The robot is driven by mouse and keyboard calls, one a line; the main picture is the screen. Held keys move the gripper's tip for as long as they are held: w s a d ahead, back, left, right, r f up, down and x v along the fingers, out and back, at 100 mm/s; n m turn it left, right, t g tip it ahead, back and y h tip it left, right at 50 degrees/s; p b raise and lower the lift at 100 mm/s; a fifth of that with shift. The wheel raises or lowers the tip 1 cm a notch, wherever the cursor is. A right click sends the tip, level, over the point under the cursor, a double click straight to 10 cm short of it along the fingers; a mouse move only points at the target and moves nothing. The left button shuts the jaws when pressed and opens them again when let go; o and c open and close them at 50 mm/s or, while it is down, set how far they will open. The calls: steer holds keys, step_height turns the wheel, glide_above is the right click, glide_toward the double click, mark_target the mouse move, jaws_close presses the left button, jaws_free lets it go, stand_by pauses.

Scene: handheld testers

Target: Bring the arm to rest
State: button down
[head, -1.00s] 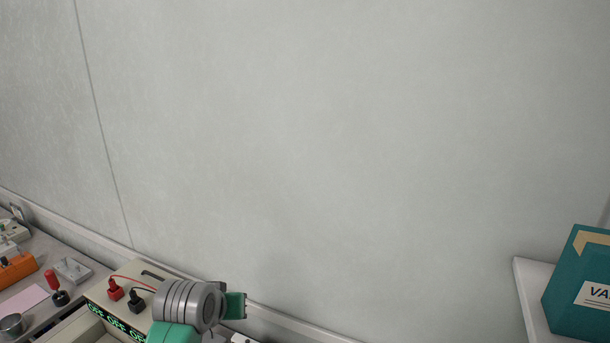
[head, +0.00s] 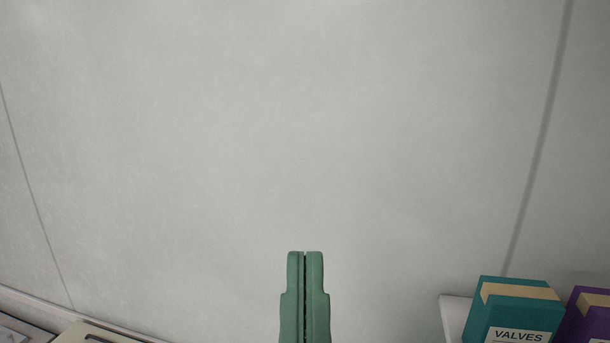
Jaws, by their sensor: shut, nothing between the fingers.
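My gripper (head: 305,256) shows at the bottom middle of the head view. Its two green fingers point up and lie side by side, shut, with only a thin dark line between them. Nothing is held in them. The pale wall stands behind the fingers, and they appear apart from every object in view. The rest of my arm is out of the picture below.
A teal box labelled VALVES (head: 513,310) and a purple box (head: 588,318) stand on a white shelf (head: 452,318) at the lower right. The top of a beige unit (head: 88,333) shows at the lower left. The wall (head: 300,130) is bare.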

step_height(320, 180, up, 29)
steer(key=p, duration=2.5)
steer(key=shift+a, duration=0.15)
steer(key=shift+f, duration=0.1)
